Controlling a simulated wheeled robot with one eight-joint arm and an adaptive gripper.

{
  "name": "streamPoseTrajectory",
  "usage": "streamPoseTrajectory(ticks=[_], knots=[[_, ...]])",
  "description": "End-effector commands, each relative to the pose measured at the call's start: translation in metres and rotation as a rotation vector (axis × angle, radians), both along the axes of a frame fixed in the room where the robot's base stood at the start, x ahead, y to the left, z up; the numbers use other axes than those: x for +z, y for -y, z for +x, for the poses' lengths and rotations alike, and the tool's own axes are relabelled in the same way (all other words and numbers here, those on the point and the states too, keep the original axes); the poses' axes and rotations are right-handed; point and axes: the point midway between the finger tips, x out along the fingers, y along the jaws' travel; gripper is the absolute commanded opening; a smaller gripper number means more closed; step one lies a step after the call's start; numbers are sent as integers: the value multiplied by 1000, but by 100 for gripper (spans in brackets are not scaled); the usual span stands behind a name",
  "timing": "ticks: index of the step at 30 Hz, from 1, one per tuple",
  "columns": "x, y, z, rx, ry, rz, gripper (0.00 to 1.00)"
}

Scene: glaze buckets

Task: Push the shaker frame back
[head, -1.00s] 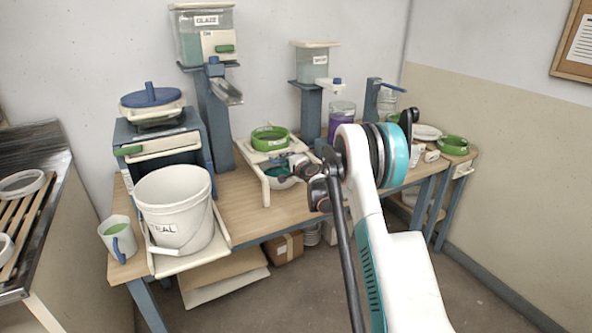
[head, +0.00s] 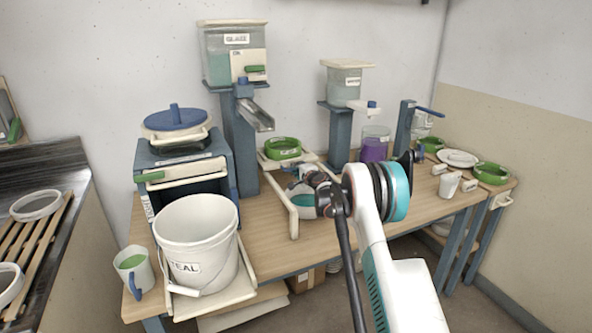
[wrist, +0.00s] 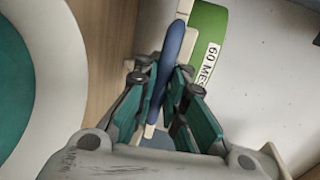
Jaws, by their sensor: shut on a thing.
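The cream shaker frame (head: 264,160) with the green sieve ring (head: 283,148) sits at the back of its cream rails (head: 293,222), near the wall. The sieve's "60 MES" label (wrist: 211,60) shows in the wrist view. My gripper (head: 311,178) is at the frame's front side. In the wrist view, my gripper (wrist: 168,90) is shut around an upright blue handle (wrist: 172,55) beside the sieve. A white bowl with teal liquid (head: 303,200) stands between the rails; its rim (wrist: 75,80) fills the left of the wrist view. My fingers hide part of the handle.
A white bucket (head: 200,235) and a mug (head: 134,270) stand front left. The glaze dispenser post (head: 238,145) rises left of the frame, and the second dispenser post (head: 340,135) right of it. A purple jar (head: 375,145) stands further right. Bare tabletop (head: 262,210) lies left of the rails.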

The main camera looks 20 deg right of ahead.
Motion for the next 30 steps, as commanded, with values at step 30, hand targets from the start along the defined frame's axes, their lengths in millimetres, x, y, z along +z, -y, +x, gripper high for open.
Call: streamPoseTrajectory(ticks=[30], knots=[[5,2,-23,-1,-1,-1,30]])
